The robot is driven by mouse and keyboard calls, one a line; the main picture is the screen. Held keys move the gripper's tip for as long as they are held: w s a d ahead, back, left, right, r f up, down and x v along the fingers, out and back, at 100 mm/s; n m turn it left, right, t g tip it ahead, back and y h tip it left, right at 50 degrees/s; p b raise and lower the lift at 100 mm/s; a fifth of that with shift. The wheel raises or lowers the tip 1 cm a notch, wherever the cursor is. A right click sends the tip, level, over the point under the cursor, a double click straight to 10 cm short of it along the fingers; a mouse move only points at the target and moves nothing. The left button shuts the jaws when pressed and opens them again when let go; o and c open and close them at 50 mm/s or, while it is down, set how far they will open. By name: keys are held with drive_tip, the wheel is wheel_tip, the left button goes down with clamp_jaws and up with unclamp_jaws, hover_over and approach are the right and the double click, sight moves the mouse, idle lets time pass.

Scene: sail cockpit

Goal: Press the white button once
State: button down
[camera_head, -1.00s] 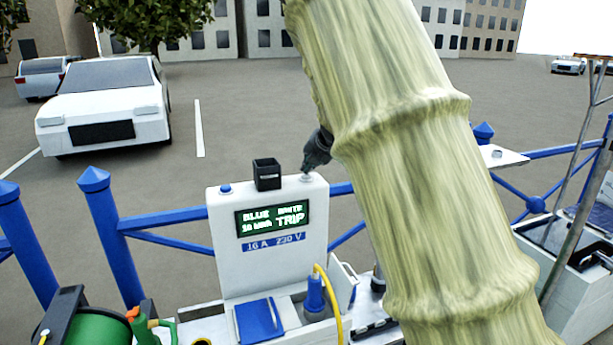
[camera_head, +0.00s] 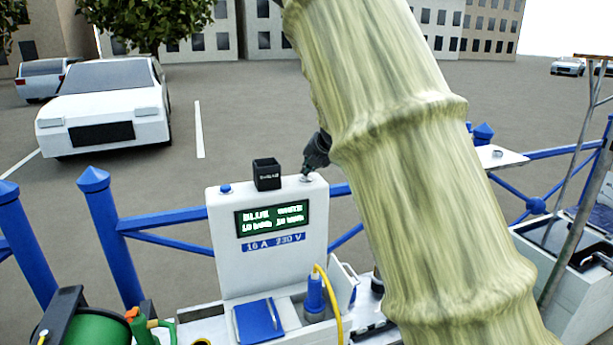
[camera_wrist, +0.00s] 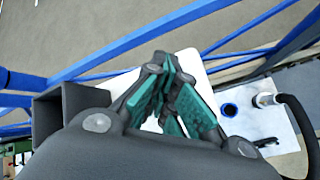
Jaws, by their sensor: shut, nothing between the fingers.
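The white button (camera_head: 306,178) sits on the top right of a white power pedestal (camera_head: 225,262). My gripper (camera_head: 307,172) is shut and empty, pointing down, with its tips at the button; I cannot tell whether they touch it or sit just above. In the wrist view the closed teal-padded fingers (camera_wrist: 163,75) hide the button, and the pedestal's white top shows around them. A blue button (camera_head: 225,188) is at the top left. The green-lit display (camera_head: 272,218) shows two columns of text, BLUE and apparently WHITE, with a second line below.
A black open box (camera_head: 267,174) stands on the pedestal between the buttons, close left of my gripper. A blue plug with a yellow cable (camera_head: 315,292) is in front. Blue railings (camera_head: 165,219) run behind. A green hose reel (camera_head: 95,325) is at lower left.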

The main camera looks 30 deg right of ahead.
sight(309, 176)
drive_tip(key=shift+r, duration=0.1)
drive_tip(key=shift+r+p, duration=0.85)
drive_tip(key=shift+p, duration=0.05)
wheel_tip(309, 176, up, 5)
drive_tip(key=p, duration=0.4)
drive_tip(key=shift+p, duration=0.35)
drive_tip(key=shift+s+d, duration=0.1)
idle(0.6)
